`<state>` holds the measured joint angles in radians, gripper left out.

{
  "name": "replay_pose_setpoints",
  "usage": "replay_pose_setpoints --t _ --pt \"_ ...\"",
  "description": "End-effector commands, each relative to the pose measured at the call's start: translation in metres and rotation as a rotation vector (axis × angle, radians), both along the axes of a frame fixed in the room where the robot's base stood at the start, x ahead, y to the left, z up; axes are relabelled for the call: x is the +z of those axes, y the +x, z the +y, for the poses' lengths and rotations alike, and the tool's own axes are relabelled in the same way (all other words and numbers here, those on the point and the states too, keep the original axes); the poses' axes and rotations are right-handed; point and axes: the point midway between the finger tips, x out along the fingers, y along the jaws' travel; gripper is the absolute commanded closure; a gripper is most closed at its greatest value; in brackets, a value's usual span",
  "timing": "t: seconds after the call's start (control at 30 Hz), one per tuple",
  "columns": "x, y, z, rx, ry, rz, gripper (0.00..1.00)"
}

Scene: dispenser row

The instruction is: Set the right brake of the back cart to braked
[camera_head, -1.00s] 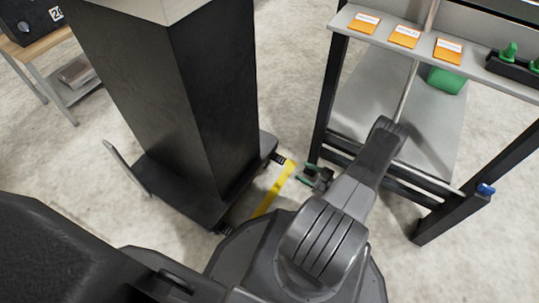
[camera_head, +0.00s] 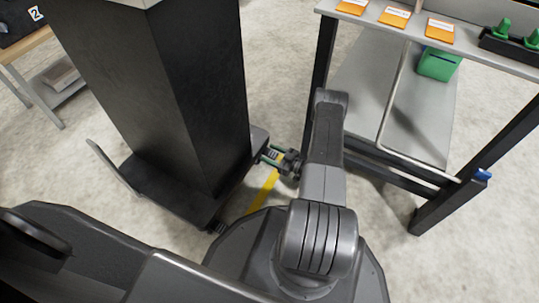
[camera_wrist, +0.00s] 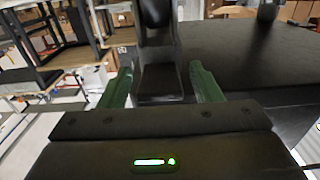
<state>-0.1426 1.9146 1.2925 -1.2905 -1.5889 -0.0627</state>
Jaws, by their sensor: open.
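A black cart with a tall black column (camera_head: 150,80) stands at the left on a low base (camera_head: 165,190). In the head view I see no other cart clearly. My gripper (camera_head: 270,155) is at the right edge of this base.
A dispenser rack (camera_head: 375,85) with orange cards and a green block (camera_head: 438,65) stands at the right, close to my arm. A yellow floor stripe (camera_head: 263,190) runs below my gripper. A wooden table (camera_head: 25,45) is at the far left.

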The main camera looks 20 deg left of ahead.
Motion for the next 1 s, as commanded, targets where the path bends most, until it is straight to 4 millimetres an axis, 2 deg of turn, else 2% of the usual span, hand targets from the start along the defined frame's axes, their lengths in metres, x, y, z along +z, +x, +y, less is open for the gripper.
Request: replay_pose_setpoints --t 0.17,0.47,0.77,1.0 --pt "0.0 0.0012 0.01 0.001 0.001 0.0 0.42" --pt "0.0005 0.0015 0.011 0.0 0.001 0.0 0.42" --pt "0.0004 0.0014 0.0109 0.0 0.001 0.0 1.0" --pt "-0.0034 0.0015 0.0116 -0.001 0.055 -0.008 1.0"
